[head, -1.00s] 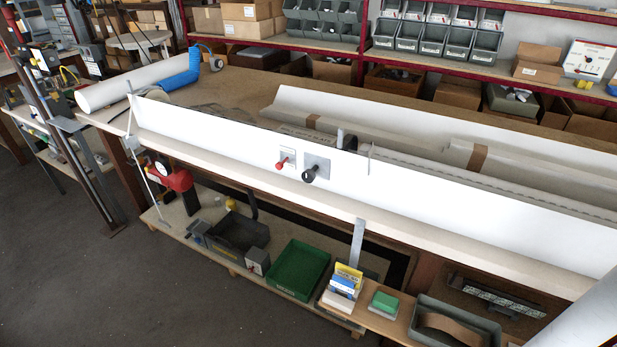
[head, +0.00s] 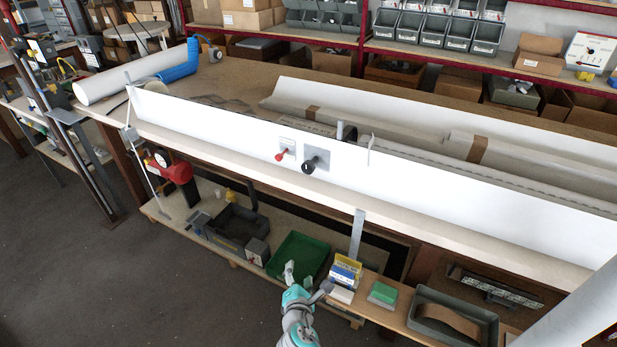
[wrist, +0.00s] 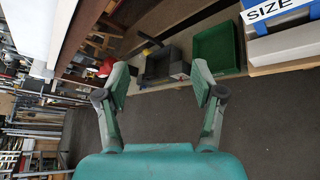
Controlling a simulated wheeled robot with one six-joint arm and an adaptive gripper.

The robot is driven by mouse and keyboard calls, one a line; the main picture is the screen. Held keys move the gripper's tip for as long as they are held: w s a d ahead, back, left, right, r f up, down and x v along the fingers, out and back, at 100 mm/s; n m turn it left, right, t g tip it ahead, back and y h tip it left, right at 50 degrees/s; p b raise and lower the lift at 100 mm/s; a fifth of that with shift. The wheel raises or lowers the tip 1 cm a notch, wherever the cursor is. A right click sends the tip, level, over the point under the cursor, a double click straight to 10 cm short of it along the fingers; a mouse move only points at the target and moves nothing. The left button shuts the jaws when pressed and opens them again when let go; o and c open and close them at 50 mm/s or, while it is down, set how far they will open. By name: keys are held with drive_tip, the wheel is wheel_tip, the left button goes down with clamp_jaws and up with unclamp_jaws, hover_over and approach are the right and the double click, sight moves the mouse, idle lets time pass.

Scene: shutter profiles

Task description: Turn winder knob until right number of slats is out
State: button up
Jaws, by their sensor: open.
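A black knob (head: 309,166) sits on a grey plate on the long white panel (head: 450,199) along the bench's front. A smaller red-tipped lever (head: 281,156) is on its own plate just left of it. I cannot tell which one is the winder knob or how many slats are out. My gripper (head: 307,277) is open and empty, well below the knob and in front of the low shelf. In the wrist view my open gripper (wrist: 160,82) shows two spread fingers with nothing between them; neither knob is identifiable there.
A green bin (head: 298,256), dark bin (head: 237,226) and yellow-blue boxes (head: 345,272) stand on the low shelf behind my gripper. A grey metal strip (head: 357,235) hangs from the bench edge. Long wrapped profiles (head: 400,135) lie behind the panel. Open floor is at left.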

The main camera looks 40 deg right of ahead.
drive_tip(key=w+d+r+n+g+h, duration=0.15)
drive_tip(key=w+d+r+h, duration=0.25)
drive_tip(key=w+r, duration=0.4)
drive_tip(key=g+h, duration=0.4)
approach(306, 170)
drive_tip(key=d, duration=0.2)
drive_tip(key=x, duration=0.9)
drive_tip(key=shift+w+d, duration=0.2)
drive_tip(key=shift+w, duration=0.2)
drive_tip(key=c, duration=1.2)
drive_tip(key=shift+o, duration=0.2)
drive_tip(key=shift+m, duration=0.25)
